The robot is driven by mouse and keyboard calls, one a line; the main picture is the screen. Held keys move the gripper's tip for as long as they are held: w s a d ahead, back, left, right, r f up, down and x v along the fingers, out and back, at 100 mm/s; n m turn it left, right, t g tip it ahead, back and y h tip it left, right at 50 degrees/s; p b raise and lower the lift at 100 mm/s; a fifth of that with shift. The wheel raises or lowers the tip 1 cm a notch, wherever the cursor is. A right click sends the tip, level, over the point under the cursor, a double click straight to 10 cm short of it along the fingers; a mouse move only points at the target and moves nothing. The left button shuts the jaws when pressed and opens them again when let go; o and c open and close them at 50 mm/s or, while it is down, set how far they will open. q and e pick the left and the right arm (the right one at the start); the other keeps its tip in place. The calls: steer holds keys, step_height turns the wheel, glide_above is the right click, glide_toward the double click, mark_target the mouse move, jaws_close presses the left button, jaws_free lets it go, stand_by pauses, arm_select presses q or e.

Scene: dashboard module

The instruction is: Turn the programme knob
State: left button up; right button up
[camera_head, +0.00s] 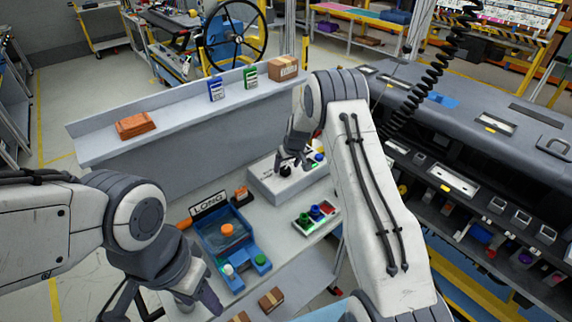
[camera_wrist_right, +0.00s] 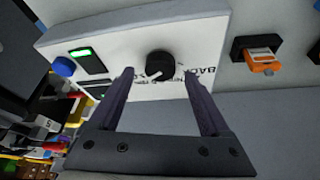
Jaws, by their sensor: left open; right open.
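The programme knob (camera_wrist_right: 159,64) is black and round with a white pointer mark, on the sloped white face of a control box (camera_wrist_right: 205,45). The head view shows the same box (camera_head: 262,187) on the bench, with the dark knob (camera_head: 285,170) below my right gripper (camera_head: 293,160). In the right wrist view my right gripper (camera_wrist_right: 158,75) is open, its two fingertips to either side of the knob in the picture. I cannot tell whether they touch it. My left gripper (camera_head: 168,302) is open and empty at the lower left, away from the box.
A blue tray (camera_head: 205,246) with an orange knob-like part stands left of the box. A small holder with coloured buttons (camera_head: 317,217) is in front. An orange part (camera_wrist_right: 262,58) sits beside the box. The dashboard module (camera_head: 480,120) is at the right.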

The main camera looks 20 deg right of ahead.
steer(key=shift+x, duration=0.9)
jaws_close()
steer(key=n+b, duration=0.1)
steer(key=b, duration=0.2)
steer(key=n+y+b, duration=0.1)
steer(key=n+b, duration=0.1)
steer(key=b, duration=0.2)
steer(key=n+b, duration=0.1)
steer(key=b, duration=0.2)
steer(key=shift+w+d+f+n+g+y+b, duration=0.1)
steer(key=shift+d+f+n+g+y+b, duration=0.1)
steer(key=shift+f+n+g+y+b, duration=0.15)
steer(key=shift+r+n+y+b, duration=0.2)
steer(key=shift+n+y+b, duration=0.05)
steer(key=shift+n+b, duration=0.45)
steer(key=shift+r+n+g+y+b, duration=0.2)
steer(key=shift+n+g+y+b, duration=0.1)
steer(key=shift+n+b, duration=0.45)
